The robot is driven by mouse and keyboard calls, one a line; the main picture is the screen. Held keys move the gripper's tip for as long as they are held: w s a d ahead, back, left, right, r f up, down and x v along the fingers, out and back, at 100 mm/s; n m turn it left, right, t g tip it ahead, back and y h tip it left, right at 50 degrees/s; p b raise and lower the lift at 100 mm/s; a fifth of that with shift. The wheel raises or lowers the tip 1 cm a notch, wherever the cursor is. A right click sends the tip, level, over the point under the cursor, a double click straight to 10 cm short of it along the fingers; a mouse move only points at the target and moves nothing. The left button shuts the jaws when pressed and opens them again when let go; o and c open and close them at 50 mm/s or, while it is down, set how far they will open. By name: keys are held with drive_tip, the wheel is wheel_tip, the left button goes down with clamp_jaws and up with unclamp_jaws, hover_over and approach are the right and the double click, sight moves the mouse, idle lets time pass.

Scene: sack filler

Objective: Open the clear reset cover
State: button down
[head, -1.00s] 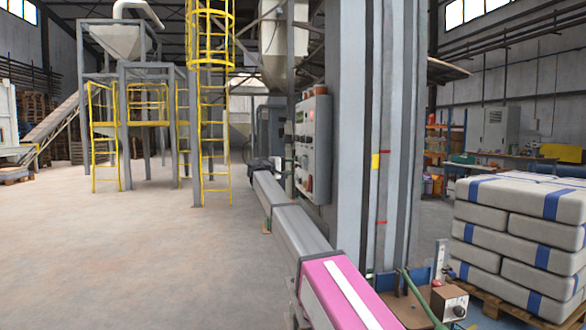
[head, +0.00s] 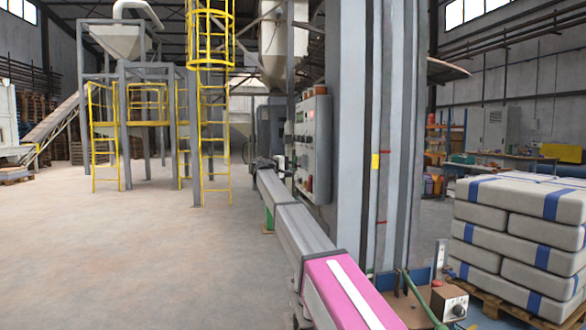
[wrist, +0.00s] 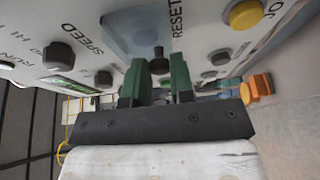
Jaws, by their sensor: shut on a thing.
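The clear reset cover (wrist: 138,32) is a bluish see-through plate on the control panel, beside the RESET lettering at the top of the wrist view. A small dark knob (wrist: 157,52) shows at its lower edge. My gripper (wrist: 160,66) has two green fingers, shut on this knob, with a narrow space visible between them lower down. How far the cover is tilted from the panel I cannot tell. In the head view the grey control panel (head: 313,140) stands on the side of the tall machine; the cover is too small to make out there.
A yellow button (wrist: 245,14) sits right of RESET, a dark SPEED knob (wrist: 58,55) to the left. An orange part (wrist: 256,88) juts out at the right. The grey machine column (head: 375,130) stands close to my arm. Stacked sacks (head: 520,230) are at the right; the left floor is open.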

wheel_tip(320, 180, up, 10)
drive_tip(key=m+g+y, duration=0.4)
drive_tip(key=g+y, duration=0.1)
drive_tip(key=y, duration=1)
drive_tip(key=shift+d, duration=0.4)
drive_tip(key=c, duration=1)
unclamp_jaws()
drive_tip(key=shift+w, duration=0.1)
drive_tip(key=shift+d+r, duration=0.1)
drive_tip(key=shift+r, duration=0.05)
